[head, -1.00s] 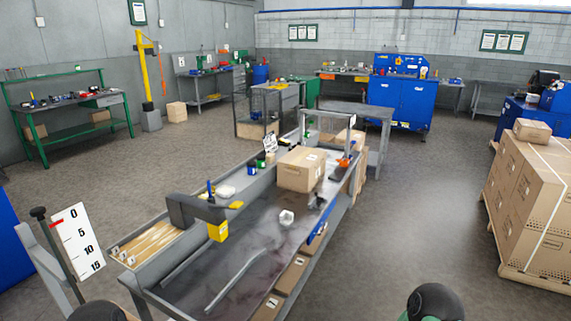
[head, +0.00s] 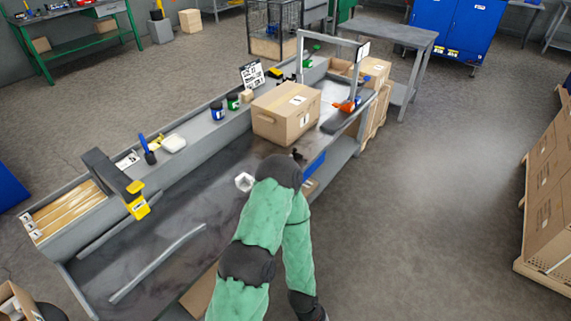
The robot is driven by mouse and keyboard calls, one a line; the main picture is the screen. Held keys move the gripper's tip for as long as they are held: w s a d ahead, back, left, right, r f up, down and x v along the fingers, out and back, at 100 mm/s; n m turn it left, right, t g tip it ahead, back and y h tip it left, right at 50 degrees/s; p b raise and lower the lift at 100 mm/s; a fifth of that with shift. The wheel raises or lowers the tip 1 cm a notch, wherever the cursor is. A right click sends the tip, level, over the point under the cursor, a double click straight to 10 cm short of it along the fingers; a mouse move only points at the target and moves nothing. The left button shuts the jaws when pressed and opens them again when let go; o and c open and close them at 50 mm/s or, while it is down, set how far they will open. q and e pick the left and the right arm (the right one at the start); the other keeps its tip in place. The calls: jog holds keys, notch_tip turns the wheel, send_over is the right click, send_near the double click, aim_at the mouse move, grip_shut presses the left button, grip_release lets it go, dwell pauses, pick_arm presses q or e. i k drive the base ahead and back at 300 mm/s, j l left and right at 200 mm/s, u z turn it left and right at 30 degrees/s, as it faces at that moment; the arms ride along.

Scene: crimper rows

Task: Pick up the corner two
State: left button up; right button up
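I cannot tell for sure which piece is the corner two. A small pale hollow piece (head: 245,181) lies on the bench top (head: 190,205), left of my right arm's bend. A bent grey strip (head: 158,263) and a straight grey strip (head: 117,226) lie nearer the front left. Long yellowish pieces lie in a labelled divided tray (head: 64,211) at the bench's left end; the labels are too small to read. My green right arm rises over the bench's near edge, bends and comes down again. No fingertips of either gripper are visible.
A cardboard box (head: 287,112) stands on the bench beyond my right arm. A dark arm-like fixture with a yellow end (head: 137,205) overhangs the left side. A blue bin (head: 315,165) is at the right edge. Stacked cartons (head: 545,190) stand far right, with clear floor between.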

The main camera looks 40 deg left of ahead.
aim_at(244, 182)
jog(key=i+l+u, duration=0.1)
jog(key=i+u, duration=0.3)
jog(key=i, duration=0.2)
jog(key=i+l+u, duration=0.45)
jog(key=i, duration=0.15)
jog(key=i+l+u, duration=0.55)
jog(key=u, duration=0.3)
jog(key=i+l+u, duration=0.15)
jog(key=u, duration=0.25)
jog(key=i+l+u, duration=0.15)
jog(key=u, duration=0.3)
jog(key=l+u, duration=0.65)
jog(key=u, duration=0.25)
jog(key=i, duration=0.05)
